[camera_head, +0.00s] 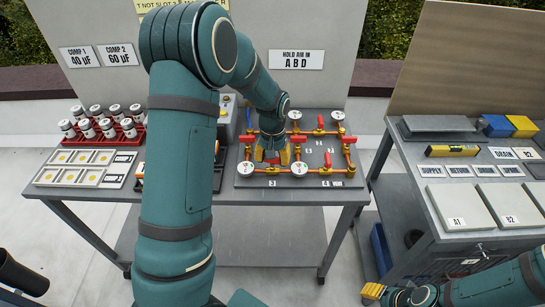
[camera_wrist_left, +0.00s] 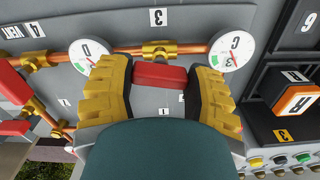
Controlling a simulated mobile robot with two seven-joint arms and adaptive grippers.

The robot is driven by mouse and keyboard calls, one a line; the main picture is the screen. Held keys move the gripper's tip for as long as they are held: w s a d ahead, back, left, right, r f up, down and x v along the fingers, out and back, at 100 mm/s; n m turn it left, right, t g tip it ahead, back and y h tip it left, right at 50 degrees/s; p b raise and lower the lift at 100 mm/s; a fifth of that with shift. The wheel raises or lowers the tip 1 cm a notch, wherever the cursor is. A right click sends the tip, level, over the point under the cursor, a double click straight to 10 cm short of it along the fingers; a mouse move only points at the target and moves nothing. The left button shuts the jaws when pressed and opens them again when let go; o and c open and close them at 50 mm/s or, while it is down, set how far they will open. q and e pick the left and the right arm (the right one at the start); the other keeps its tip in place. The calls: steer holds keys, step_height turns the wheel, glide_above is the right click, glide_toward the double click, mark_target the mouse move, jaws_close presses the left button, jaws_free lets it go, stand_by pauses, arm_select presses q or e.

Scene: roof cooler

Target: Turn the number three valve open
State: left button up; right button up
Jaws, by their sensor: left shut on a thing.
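The number three valve has a red handle (camera_wrist_left: 160,75) beside a brass body on a copper pipe, by a "3" label (camera_wrist_left: 158,17) in the left wrist view. The handle lies roughly along the pipe, between gauges D (camera_wrist_left: 90,55) and C (camera_wrist_left: 232,50). My left gripper (camera_wrist_left: 158,95) is shut on the handle, its yellow pads at the handle's two ends. In the head view my left gripper (camera_head: 271,157) is over the front left of the valve board (camera_head: 315,178), and my arm hides part of it. My right gripper (camera_head: 373,291) is low at the right, away from the board.
Other red valves (camera_head: 320,124) and gauges stand on the board close to my left gripper. A red rack (camera_head: 130,131) of small jars is at the left. A second bench (camera_head: 415,155) at the right carries flat panels and boxes. A gap separates the benches.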

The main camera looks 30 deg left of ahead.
arm_select(q)
steer(key=shift+r, duration=0.1)
steer(key=o, duration=1.2)
step_height(320, 180, up, 12)
